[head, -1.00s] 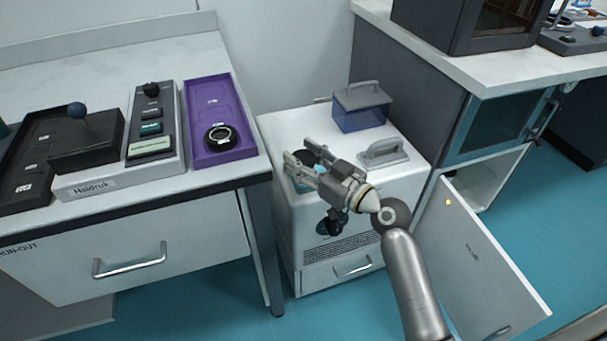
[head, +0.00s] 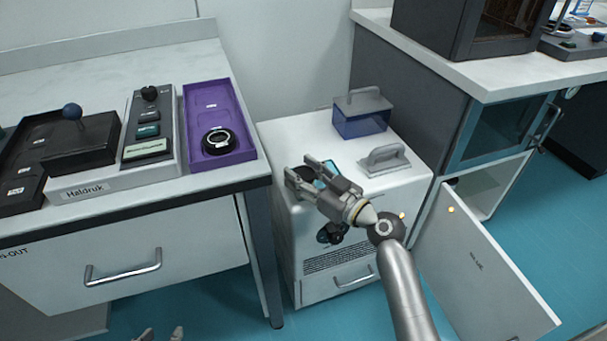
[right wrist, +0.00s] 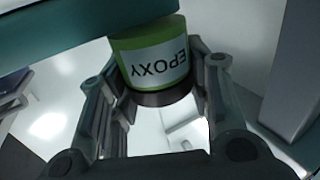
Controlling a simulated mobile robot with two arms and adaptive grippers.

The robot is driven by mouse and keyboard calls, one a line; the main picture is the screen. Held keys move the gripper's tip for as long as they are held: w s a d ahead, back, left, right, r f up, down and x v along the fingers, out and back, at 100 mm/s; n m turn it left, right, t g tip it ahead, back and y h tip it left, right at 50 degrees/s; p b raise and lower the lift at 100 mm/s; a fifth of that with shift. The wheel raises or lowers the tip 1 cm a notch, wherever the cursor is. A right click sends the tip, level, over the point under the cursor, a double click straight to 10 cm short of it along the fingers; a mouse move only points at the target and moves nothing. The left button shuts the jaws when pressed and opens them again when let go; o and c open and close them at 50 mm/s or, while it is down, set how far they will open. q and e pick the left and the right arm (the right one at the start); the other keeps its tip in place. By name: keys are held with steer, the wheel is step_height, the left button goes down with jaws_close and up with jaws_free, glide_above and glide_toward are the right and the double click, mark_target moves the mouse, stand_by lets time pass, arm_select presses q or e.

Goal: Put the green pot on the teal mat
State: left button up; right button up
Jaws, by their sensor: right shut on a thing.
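My right gripper (head: 302,172) is over the white cabinet top in the head view. It is shut on the green pot, and only the pot's dark top (head: 311,173) shows there between the fingers. In the right wrist view the green pot (right wrist: 150,55), labelled EPOXY, sits between the fingers, upside down in the picture. Part of the teal mat (head: 330,168) shows behind the fingers; the rest is hidden by the gripper and pot. I cannot tell whether the pot touches it. Two fingertips of my left gripper (head: 162,333) just show at the bottom edge.
A blue box with a grey handled lid (head: 362,115) and a grey handled plate (head: 385,162) stand on the white cabinet (head: 290,130). A purple tray (head: 215,100) with a black ring lies on the left table. A cabinet door (head: 475,265) stands open at right.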

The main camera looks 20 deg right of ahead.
arm_select(q)
steer(key=shift+w+d+r, duration=0.1)
steer(key=shift+w, duration=0.1)
arm_select(e)
steer(key=shift+f, duration=0.15)
arm_select(q)
steer(key=shift+w+d+r+t, duration=0.2)
steer(key=shift+w+r+t, duration=0.3)
steer(key=shift+w, duration=0.1)
arm_select(e)
steer(key=o, duration=1.1)
